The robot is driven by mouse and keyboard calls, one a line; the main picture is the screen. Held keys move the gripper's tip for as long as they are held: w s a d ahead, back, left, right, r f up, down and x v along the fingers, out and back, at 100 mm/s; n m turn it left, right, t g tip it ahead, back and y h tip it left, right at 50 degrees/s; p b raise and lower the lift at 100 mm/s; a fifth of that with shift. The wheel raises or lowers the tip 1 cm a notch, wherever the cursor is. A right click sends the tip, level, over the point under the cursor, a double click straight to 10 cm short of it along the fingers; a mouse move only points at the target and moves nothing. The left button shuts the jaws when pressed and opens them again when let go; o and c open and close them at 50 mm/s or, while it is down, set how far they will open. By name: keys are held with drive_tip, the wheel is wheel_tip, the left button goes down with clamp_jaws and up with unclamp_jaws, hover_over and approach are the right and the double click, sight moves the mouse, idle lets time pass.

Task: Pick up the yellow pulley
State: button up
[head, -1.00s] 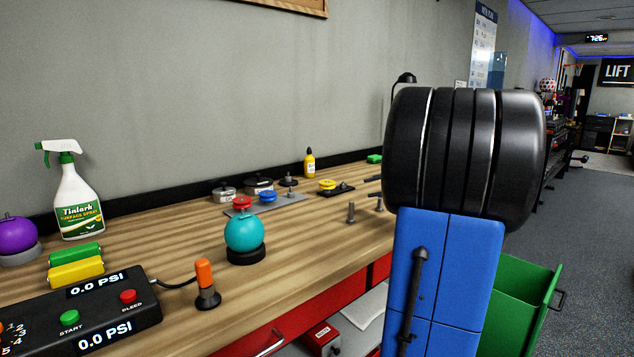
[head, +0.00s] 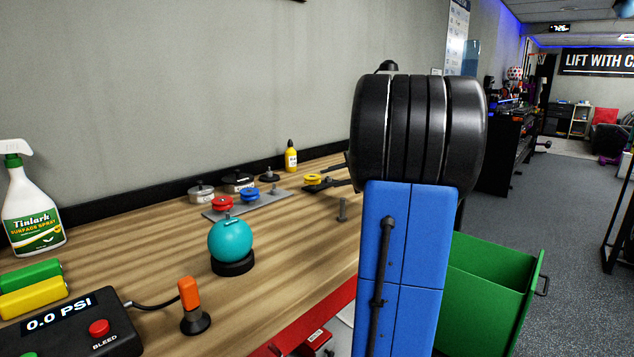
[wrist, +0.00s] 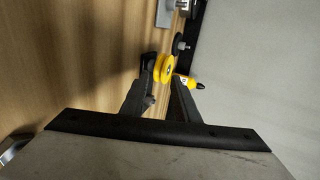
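The yellow pulley (head: 313,180) lies on the wooden bench toward the back, right of the grey plate. In the wrist view it shows as a yellow disc (wrist: 163,69) at the fingertips. My gripper (wrist: 166,84) is open, its two dark fingers spread with the pulley at or just beyond their tips. I cannot tell whether either finger touches it. In the head view my gripper (head: 330,177) reaches in from the right, partly hidden behind my large black and blue arm.
A grey plate (head: 264,201) with red (head: 222,203) and blue (head: 249,195) pulleys lies left of the yellow one. A yellow bottle (head: 291,157) stands behind it. A teal ball (head: 230,240) sits farther left.

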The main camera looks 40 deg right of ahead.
sight(318, 180)
drive_tip(key=shift+x, duration=2.2)
clamp_jaws()
drive_tip(key=shift+r, duration=1.3)
drive_tip(key=f+v, duration=0.1)
drive_tip(key=v, duration=1.4)
drive_tip(key=shift+s, duration=0.15)
